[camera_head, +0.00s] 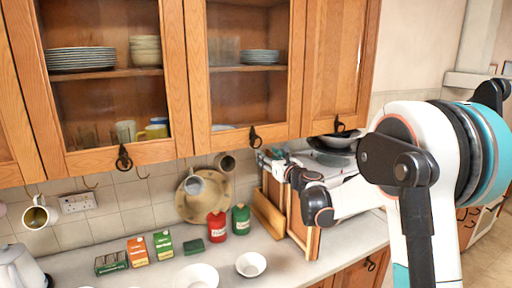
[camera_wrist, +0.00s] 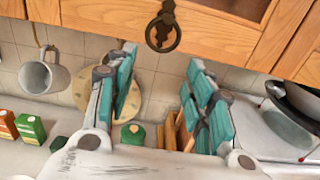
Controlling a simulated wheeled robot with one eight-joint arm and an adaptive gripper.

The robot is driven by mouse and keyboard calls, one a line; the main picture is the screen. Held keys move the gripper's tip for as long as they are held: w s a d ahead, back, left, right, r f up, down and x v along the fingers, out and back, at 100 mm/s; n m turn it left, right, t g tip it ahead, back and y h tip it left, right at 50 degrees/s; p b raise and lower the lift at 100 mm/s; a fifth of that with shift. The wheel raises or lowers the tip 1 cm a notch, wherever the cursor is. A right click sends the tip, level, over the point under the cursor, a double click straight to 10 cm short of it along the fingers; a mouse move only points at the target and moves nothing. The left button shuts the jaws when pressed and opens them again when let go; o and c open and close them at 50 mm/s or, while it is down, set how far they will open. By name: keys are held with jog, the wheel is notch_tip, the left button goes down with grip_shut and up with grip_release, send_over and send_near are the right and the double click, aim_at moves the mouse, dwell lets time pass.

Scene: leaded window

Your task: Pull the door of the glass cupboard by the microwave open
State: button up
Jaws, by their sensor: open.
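The glass cupboard door (camera_head: 198,80) with a wooden frame is closed at the upper middle of the head view; plates show behind its glass. A ring handle also shows at the top of the wrist view (camera_wrist: 163,28), beyond and roughly between my fingertips. My gripper (camera_head: 267,158) is just below the handle in the head view. In the wrist view my gripper (camera_wrist: 162,60) has its teal fingers spread, with nothing between them. The microwave is mostly hidden behind my arm.
Another closed glass door (camera_head: 178,85) is on the left and a solid wooden door (camera_head: 335,65) on the right. A hanging mug (camera_wrist: 42,72) is left of my fingers. A dark pan (camera_wrist: 298,98) is at right. Bottles, boxes and bowls stand on the counter (camera_head: 225,262) below.

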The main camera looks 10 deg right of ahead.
jog(key=x, duration=1)
jog(key=shift+w+a+p, duration=0.1)
jog(key=shift+w+p, duration=0.25)
jog(key=shift+p, duration=0.05)
jog(key=shift+c, duration=0.4)
grip_shut()
